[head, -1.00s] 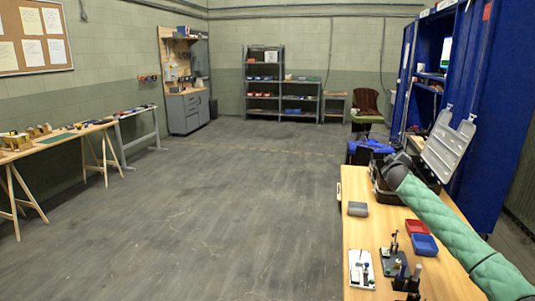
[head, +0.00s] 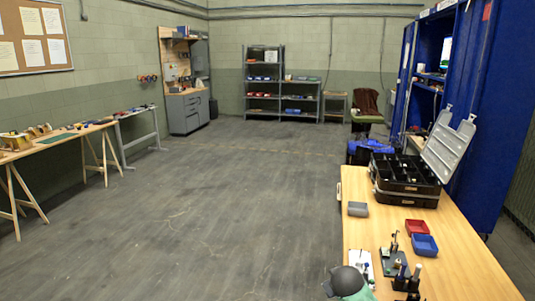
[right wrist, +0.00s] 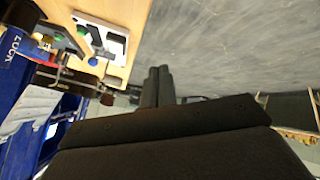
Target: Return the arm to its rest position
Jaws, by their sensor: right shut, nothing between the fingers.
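My right gripper (right wrist: 157,86) shows in the right wrist view with its two dark fingers side by side, shut and empty. In the head view a dark part of my right arm (head: 346,281) with a bit of green sleeve shows at the bottom edge, by the front left of the wooden table (head: 455,255). The fingers cannot be made out there. My left gripper is in neither view.
A black compartment case (head: 408,186) with its lid (head: 448,146) raised stands on the table. A grey box (head: 357,209), red bin (head: 416,226), blue bin (head: 424,245) and tool holders (head: 394,262) are nearby. Open floor (head: 230,210) lies left.

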